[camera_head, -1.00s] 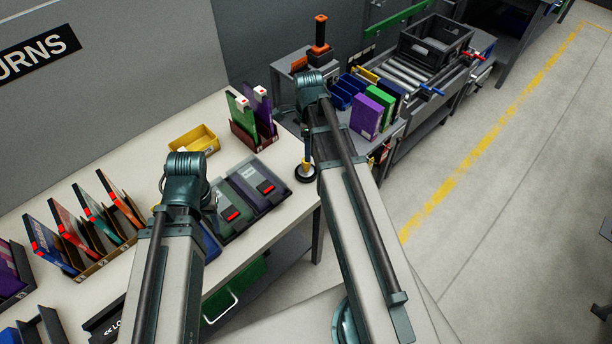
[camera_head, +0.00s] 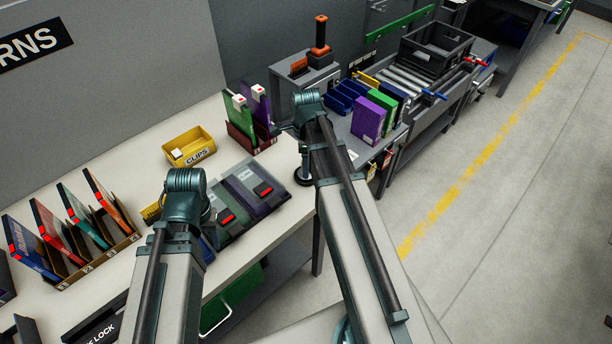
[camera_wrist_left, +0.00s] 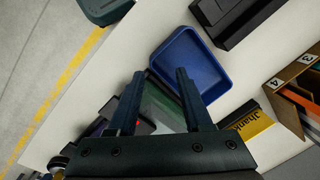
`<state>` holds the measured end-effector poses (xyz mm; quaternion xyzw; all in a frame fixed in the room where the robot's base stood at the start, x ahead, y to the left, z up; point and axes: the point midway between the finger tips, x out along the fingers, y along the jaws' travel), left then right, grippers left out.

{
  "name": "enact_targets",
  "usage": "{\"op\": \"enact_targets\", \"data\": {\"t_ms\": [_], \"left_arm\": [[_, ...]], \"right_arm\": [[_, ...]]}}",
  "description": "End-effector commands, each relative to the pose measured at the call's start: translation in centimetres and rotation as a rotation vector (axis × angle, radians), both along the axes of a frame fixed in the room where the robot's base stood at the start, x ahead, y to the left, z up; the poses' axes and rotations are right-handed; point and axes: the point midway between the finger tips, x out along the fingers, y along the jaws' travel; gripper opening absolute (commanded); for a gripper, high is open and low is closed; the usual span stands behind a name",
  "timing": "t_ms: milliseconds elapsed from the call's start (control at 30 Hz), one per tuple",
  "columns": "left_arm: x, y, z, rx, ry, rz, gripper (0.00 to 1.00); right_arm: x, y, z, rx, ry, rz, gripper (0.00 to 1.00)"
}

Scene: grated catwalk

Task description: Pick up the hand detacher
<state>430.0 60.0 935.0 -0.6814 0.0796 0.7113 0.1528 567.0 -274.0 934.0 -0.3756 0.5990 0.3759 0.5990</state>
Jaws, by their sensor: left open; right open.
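No object is clearly recognisable as the hand detacher. A dark upright tool with a round black foot (camera_head: 303,177) stands at the table's right edge, partly hidden by my right arm. A black device with an orange top (camera_head: 320,45) stands on a grey box at the back. My left gripper (camera_wrist_left: 160,74) is open and empty, its fingers above the table beside a blue tray (camera_wrist_left: 192,62). In the head view its fingers are mostly hidden behind my left wrist. My right gripper (camera_head: 303,150) points down near the black-footed tool; its fingers are hard to make out.
A roller conveyor (camera_head: 412,75) with a black crate (camera_head: 436,48) stands behind. The floor at right is clear.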

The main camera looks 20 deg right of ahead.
Motion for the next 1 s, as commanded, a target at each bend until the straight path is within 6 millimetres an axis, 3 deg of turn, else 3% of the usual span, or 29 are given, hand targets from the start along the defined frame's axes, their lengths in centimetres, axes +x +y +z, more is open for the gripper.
{"op": "enact_targets", "data": {"t_ms": [133,533,1000], "left_arm": [[0.00,0.00,0.14,0.000,0.000,0.000,0.50],[0.00,0.00,0.14,0.000,0.000,0.000,0.50],[0.00,0.00,0.16,0.000,0.000,0.000,0.50]], "right_arm": [[0.00,0.00,0.14,0.000,0.000,0.000,0.72],[0.00,0.00,0.14,0.000,0.000,0.000,0.00],[-0.01,0.00,0.16,0.000,0.000,0.000,0.00]]}}
